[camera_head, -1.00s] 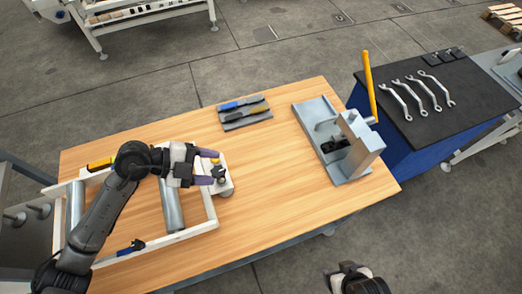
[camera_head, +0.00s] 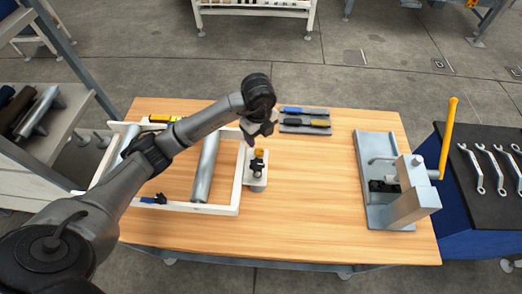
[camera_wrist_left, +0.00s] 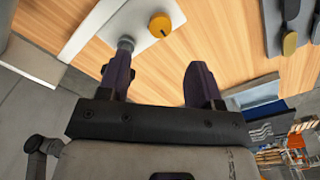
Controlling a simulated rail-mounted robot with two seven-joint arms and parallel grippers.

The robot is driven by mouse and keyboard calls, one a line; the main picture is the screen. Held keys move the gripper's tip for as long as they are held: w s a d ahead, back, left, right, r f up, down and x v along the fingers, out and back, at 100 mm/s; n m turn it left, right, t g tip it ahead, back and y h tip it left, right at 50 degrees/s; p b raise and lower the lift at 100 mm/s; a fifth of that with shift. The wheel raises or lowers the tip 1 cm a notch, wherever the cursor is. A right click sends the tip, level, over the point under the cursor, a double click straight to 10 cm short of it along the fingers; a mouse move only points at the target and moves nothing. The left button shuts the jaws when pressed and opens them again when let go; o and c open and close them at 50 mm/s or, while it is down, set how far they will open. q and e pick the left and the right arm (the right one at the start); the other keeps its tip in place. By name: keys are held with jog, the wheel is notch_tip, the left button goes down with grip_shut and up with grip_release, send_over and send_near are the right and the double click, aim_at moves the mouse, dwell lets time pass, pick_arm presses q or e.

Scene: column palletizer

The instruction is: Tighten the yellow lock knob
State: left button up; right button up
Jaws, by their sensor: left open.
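The yellow lock knob (camera_head: 260,152) sits on a small white bracket (camera_head: 257,183) at the right side of the white roller frame, with a dark part just in front of it. In the left wrist view the knob (camera_wrist_left: 160,25) is a round yellow disc with a dark mark, beyond the fingertips. My left gripper (camera_wrist_left: 160,62) is open, and nothing is between its fingers. In the head view the hand (camera_head: 258,126) is just behind and above the knob, apart from it; its fingers are mostly hidden there. My right gripper is not in view.
A grey tray (camera_head: 305,128) with blue and yellow-handled tools lies behind. A grey press (camera_head: 375,205) with a yellow lever (camera_head: 447,140) stands right. The wooden table (camera_head: 310,200) is clear between.

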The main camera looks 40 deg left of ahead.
aim_at(259, 150)
pick_arm(q)
notch_tip(259, 150, down, 8)
jog(key=shift+f, duration=0.2)
dwell(0.4)
jog(key=c, duration=0.9)
